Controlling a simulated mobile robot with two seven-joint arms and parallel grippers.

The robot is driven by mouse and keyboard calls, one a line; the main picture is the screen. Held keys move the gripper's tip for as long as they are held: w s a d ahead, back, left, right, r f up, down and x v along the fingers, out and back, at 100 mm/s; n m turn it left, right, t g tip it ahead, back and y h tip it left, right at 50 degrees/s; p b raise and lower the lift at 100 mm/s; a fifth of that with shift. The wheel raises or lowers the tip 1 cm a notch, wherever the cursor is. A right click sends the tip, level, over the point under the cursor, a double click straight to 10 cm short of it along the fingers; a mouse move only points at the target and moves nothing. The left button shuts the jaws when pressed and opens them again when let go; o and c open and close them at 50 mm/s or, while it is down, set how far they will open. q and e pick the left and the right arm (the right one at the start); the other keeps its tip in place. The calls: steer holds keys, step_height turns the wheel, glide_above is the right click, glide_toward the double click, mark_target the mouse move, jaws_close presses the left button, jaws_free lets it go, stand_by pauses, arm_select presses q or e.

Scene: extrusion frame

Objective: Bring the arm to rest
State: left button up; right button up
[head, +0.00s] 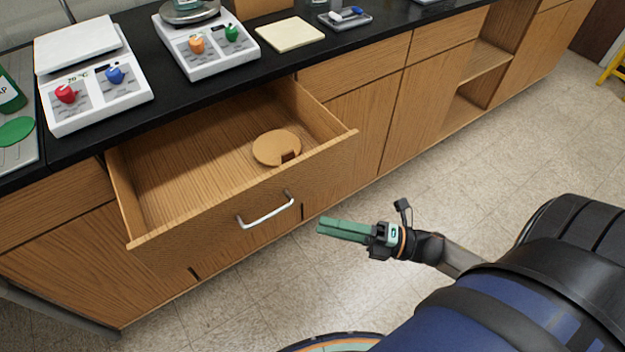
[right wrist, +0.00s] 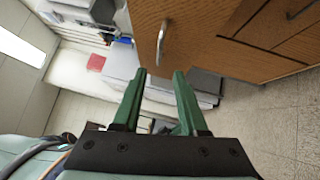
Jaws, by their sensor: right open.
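My right gripper (head: 320,228) is in front of the pulled-out wooden drawer (head: 190,236), to the right of and below its metal handle (head: 266,211) in the head view. It is apart from the drawer and holds nothing. In the right wrist view the two green fingers of the right gripper (right wrist: 160,75) stand apart with nothing between them. The handle (right wrist: 161,42) shows beyond the fingertips there, on the wooden drawer front (right wrist: 195,30). My left gripper is not in view.
A round tan disc (head: 276,148) with a notch lies in the open drawer. The black counter (head: 365,45) above carries two white hotplate-like devices (head: 95,85) (head: 205,45), a pale square pad (head: 290,34) and a small tray (head: 345,18).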

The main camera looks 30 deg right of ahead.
steer(key=shift+s+d, duration=0.1)
steer(key=shift+s, duration=0.05)
stand_by(0.4)
steer(key=s+a+f+m+g+h+p, duration=0.2)
steer(key=m+h, duration=0.4)
steer(key=m, duration=0.7)
steer(key=s+a+f+m+g+h+p, duration=0.2)
steer(key=f+m, duration=0.5)
steer(key=m, duration=0.7)
steer(key=a+h+p, duration=0.1)
steer(key=a+h, duration=0.1)
steer(key=h, duration=0.1)
steer(key=shift+a+h, duration=0.15)
steer(key=shift+h, duration=0.25)
